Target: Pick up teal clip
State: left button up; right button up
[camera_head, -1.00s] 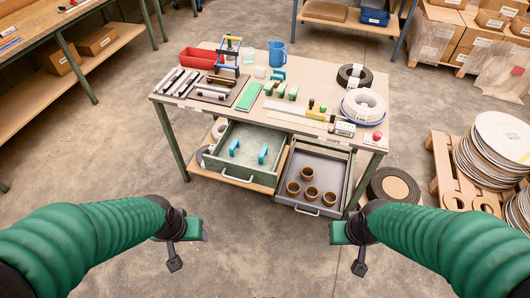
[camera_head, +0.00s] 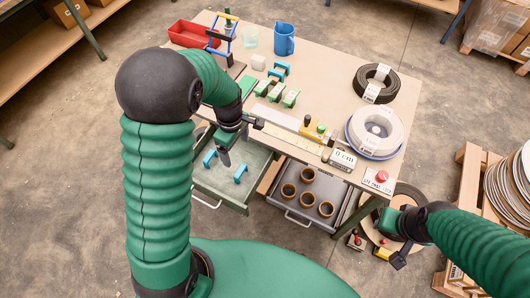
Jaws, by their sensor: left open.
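Two teal clips lie apart in the open green drawer, one at the left (camera_head: 209,158) and one further right (camera_head: 240,173). Another teal clip (camera_head: 278,71) stands on the workbench behind several green-topped blocks. My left gripper (camera_head: 241,140) is open and empty. It hangs over the back part of the green drawer, near the bench's front edge, above and apart from the clips there. My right gripper (camera_head: 393,240) looks open and empty, out beyond the bench's front right corner. My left arm hides the bench's left part.
A grey drawer (camera_head: 292,213) with several brown rings stands open beside the green drawer (camera_head: 257,160). The workbench (camera_head: 325,70) also bears a red bin (camera_head: 188,35), a blue jug (camera_head: 284,40), a black coil (camera_head: 386,88) and a white spool (camera_head: 376,124).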

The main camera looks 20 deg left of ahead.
pick_arm(q)
send_over(240, 170)
notch_tip(240, 170, down, 5)
jog(key=f, duration=0.3)
jog(key=f+b, duration=0.1)
jog(key=f, duration=0.2)
jog(key=shift+w+a, duration=0.1)
jog(key=shift+a, duration=0.1)
jog(key=shift+d+f, duration=0.1)
jog(key=shift+f, duration=0.2)
jog(key=f, duration=0.4)
jog(key=shift+d+f, duration=0.25)
jog(key=shift+d, duration=0.1)
jog(key=shift+a+f, duration=0.15)
jog(key=shift+f, duration=0.05)
jog(key=shift+a, duration=0.15)
jog(key=c, duration=0.3)
jog(key=shift+d+r, duration=0.1)
jog(key=shift+d, duration=0.1)
jog(key=c, duration=1)
jog(key=shift+c, duration=0.6)
pick_arm(e)
jog(key=shift+s+d+f, duration=0.1)
jog(key=shift+s+f, duration=0.2)
jog(key=shift+s, duration=0.25)
